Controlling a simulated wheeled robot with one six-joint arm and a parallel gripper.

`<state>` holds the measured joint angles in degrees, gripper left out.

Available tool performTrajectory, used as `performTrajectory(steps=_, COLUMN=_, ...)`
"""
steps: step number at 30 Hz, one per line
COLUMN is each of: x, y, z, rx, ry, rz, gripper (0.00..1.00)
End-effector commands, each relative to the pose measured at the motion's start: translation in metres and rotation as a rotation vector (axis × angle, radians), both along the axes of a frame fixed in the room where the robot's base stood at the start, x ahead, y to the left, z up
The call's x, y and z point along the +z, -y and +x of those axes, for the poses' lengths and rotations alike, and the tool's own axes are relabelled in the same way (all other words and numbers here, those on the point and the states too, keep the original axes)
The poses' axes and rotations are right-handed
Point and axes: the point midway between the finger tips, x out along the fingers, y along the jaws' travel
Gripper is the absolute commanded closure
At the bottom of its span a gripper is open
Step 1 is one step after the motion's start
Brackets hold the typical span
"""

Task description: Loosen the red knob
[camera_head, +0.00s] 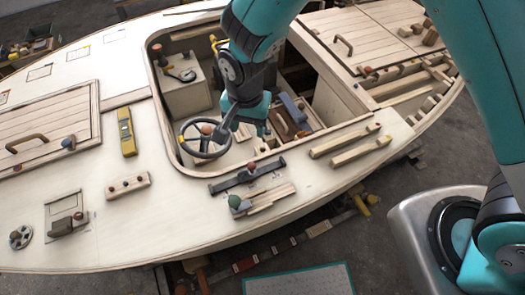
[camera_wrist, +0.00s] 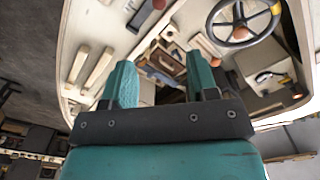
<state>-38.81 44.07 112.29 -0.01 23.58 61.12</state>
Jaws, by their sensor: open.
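A small red knob (camera_head: 252,166) stands on a dark bar (camera_head: 240,177) on the deck, just below the cockpit opening. Other small reddish knobs are in view, so I cannot be sure which one the task names; two sit on a wooden block (camera_head: 128,186) at the left. My gripper (camera_head: 256,116) hangs over the cockpit, right of the steering wheel (camera_head: 205,138), apart from the red knob. In the wrist view its teal fingers (camera_wrist: 162,85) are spread with nothing held between them. The steering wheel also shows there (camera_wrist: 240,22).
A clamp with a green knob (camera_head: 235,201) lies just below the dark bar. A yellow level (camera_head: 126,132) lies on the deck at the left. Wooden strips (camera_head: 345,146) lie right of the bar. The cockpit rim surrounds my gripper. Bare deck lies around the wooden block.

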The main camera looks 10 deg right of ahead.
Motion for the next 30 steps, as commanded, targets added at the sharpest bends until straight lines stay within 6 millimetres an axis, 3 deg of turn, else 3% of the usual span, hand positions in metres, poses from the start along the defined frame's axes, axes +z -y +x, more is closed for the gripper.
performTrajectory(steps=5, x=-0.020, y=0.001, z=0.000, rx=-0.005, ry=-0.003, rz=-0.004, gripper=0.46)
performTrajectory(steps=24, x=-0.144, y=0.002, z=-0.001, rx=-0.004, ry=-0.003, rz=-0.002, gripper=0.46)
performTrajectory(steps=30, x=-0.167, y=0.002, z=0.000, rx=-0.003, ry=-0.002, rz=-0.001, gripper=0.46)
